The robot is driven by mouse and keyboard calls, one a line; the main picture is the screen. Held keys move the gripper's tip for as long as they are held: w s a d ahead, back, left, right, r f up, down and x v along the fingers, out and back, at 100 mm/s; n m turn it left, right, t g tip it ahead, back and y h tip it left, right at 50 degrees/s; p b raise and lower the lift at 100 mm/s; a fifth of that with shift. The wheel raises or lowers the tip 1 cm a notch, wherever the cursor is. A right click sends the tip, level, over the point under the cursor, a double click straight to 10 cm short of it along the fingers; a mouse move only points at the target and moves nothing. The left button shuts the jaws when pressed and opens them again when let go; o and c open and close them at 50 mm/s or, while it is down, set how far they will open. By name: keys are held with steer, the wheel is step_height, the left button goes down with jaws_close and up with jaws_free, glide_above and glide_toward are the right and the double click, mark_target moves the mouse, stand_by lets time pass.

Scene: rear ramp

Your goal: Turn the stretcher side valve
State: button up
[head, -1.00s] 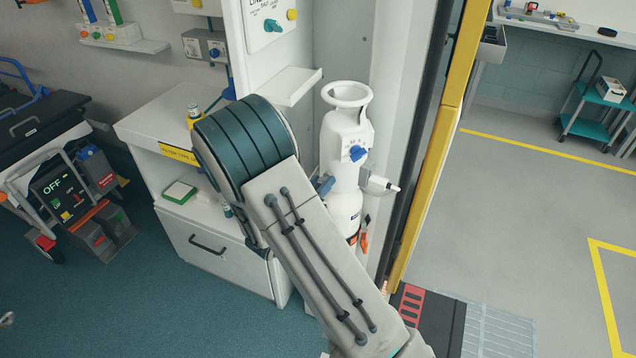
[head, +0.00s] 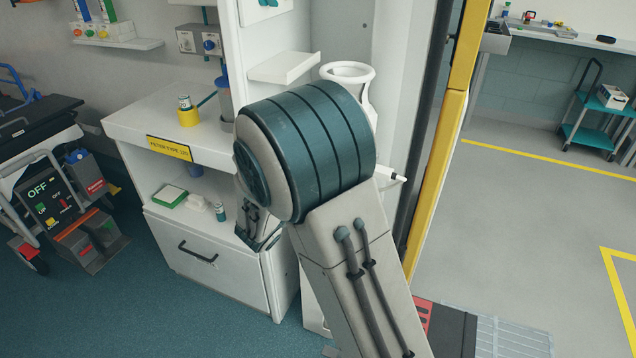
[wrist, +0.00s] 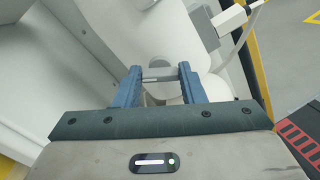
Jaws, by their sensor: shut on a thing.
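A white cylinder with a ring-shaped top (head: 369,98) stands in the wall recess, mostly hidden behind my arm in the head view. In the wrist view, my gripper (wrist: 159,74) has its two blue fingers on either side of a pale grey piece (wrist: 157,75) and is shut on it. The piece is close to rounded white surfaces. I cannot tell from its visible part whether it is the stretcher side valve. In the head view my arm hides the fingers and the cylinder's front.
A small shelf (head: 284,67) juts out above. A stretcher with a control panel (head: 48,200) is far left. A yellow door post (head: 437,150) borders the right; floor beyond is open.

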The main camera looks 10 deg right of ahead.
steer(key=m+b, duration=1.2)
steer(key=b, duration=0.8)
steer(key=shift+a, duration=0.15)
steer(key=shift+r, duration=0.15)
steer(key=o, duration=0.9)
steer(key=shift+c, duration=0.2)
steer(key=shift+o, duration=0.6)
steer(key=shift+w+a, duration=0.1)
steer(key=shift+a, duration=0.15)
steer(key=p+v, duration=0.3)
steer(key=v, duration=1)
steer(key=shift+s, duration=0.3)
